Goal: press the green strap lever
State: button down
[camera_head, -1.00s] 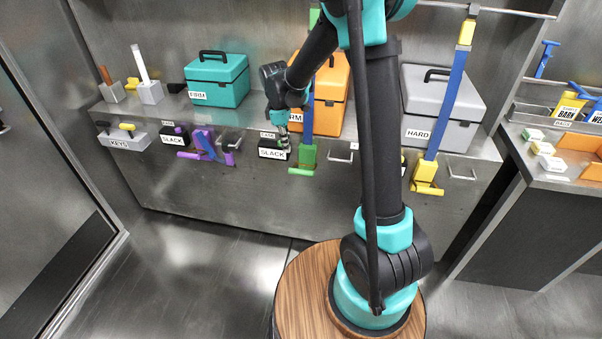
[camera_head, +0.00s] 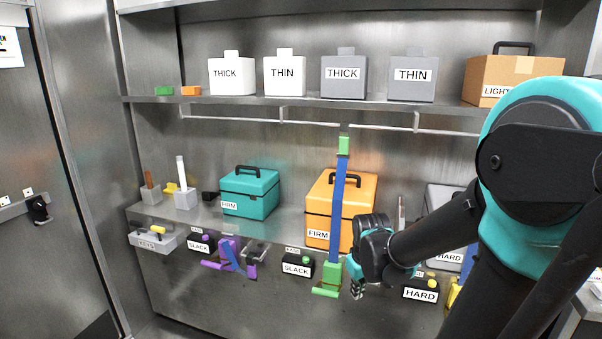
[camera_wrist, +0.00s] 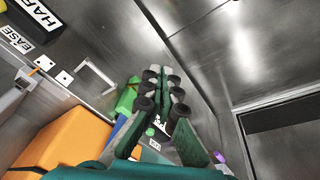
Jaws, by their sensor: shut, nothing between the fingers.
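The green strap lever (camera_head: 325,292) sticks out at the foot of a green buckle (camera_head: 332,274) on the front of the steel bench. A blue strap (camera_head: 339,215) runs up from the buckle, past the orange FIRM case, to a green end piece on a rail. My gripper (camera_head: 357,291) is shut and empty, pointing down just right of the buckle. Whether it touches the buckle is unclear. In the wrist view my shut fingers (camera_wrist: 163,82) have the green buckle (camera_wrist: 127,97) beside them on the left.
An orange FIRM case (camera_head: 318,213) stands behind the strap. A black SLACK box (camera_head: 297,265) is left of the lever, and a black HARD box (camera_head: 420,290) is right of my gripper. A purple buckle (camera_head: 230,255) sits farther left. The floor before the bench looks clear.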

jog(key=s+d+f+m+t, duration=0.1)
jog(key=s+d+f+m, duration=0.1)
jog(key=s, duration=0.5)
jog(key=d+m, duration=0.1)
jog(key=m, duration=0.1)
jog(key=shift+s+f+m, duration=0.2)
jog(key=shift+s+m, duration=0.1)
jog(key=shift+m, duration=0.1)
jog(key=shift+w+d, duration=0.1)
